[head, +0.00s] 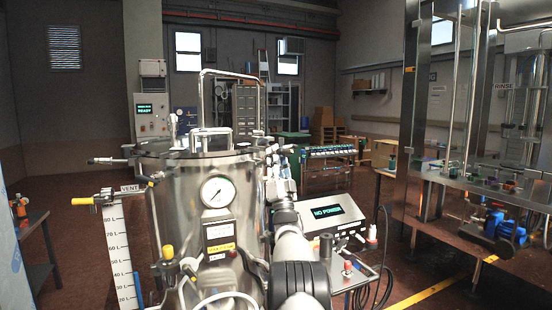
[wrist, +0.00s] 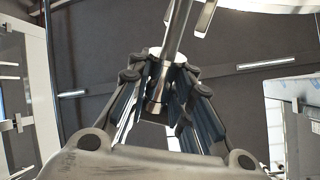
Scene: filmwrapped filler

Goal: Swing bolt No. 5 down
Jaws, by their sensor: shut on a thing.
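The steel vessel (head: 208,235) stands in the middle of the head view, with a flat lid (head: 200,150) on top and a pressure gauge (head: 215,192) on its front. One swing bolt (head: 108,160) sticks out sideways from the rim at the left. In the wrist view my gripper (wrist: 160,78) is shut on a bare metal rod, a swing bolt (wrist: 178,32), which runs up out of the jaws, slightly tilted. I cannot read a number on it. In the head view my arm hides most of the rim's right side, and my gripper is hard to make out there.
A controller box (head: 330,212) reading "NO POWER" sits on a cart right of the vessel. A level scale (head: 122,255) and a yellow-handled valve (head: 100,199) are at the left. A steel frame (head: 412,120) stands at the right.

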